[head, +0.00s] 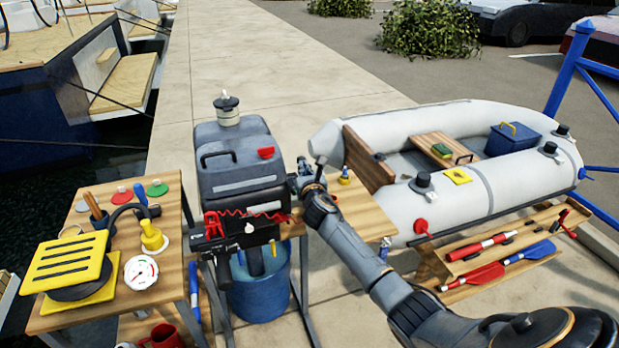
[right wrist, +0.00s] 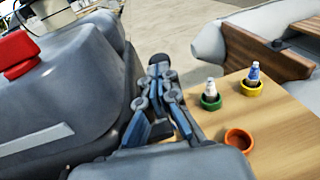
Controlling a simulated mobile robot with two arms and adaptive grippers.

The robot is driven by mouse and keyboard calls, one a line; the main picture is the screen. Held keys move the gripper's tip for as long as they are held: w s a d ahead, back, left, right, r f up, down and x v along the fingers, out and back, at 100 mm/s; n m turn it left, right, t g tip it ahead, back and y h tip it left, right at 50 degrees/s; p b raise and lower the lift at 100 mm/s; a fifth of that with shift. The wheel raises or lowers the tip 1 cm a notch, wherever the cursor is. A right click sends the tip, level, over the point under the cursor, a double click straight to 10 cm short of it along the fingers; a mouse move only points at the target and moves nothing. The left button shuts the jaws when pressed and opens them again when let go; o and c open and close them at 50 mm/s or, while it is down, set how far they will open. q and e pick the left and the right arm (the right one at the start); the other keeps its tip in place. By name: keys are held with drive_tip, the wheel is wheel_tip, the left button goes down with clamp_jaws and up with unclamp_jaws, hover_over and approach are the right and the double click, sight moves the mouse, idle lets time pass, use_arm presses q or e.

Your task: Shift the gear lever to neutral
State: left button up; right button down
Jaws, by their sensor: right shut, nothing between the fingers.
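The grey outboard motor (head: 240,165) stands upright on a stand in the middle of the head view. In the right wrist view the shut fingers (right wrist: 158,72) point away along the motor's grey side (right wrist: 75,95). A dark round knob (right wrist: 166,78) shows at the fingertips; I cannot tell whether they touch it. The lever's lower part is hidden. My left gripper is not in view.
A wooden table (right wrist: 285,125) with small bottles in coloured rings and an empty orange ring (right wrist: 238,142) lies close to the right of the gripper. The grey inflatable boat (head: 470,190) is beyond. A cluttered wooden table (head: 180,225) stands left of the motor.

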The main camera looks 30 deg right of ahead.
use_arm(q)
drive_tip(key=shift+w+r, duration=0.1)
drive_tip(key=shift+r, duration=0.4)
use_arm(e)
drive_tip(key=shift+w+d+r, duration=0.2)
drive_tip(key=shift+w+r, duration=0.05)
drive_tip(key=shift+w, duration=0.3)
drive_tip(key=shift+r, duration=0.4)
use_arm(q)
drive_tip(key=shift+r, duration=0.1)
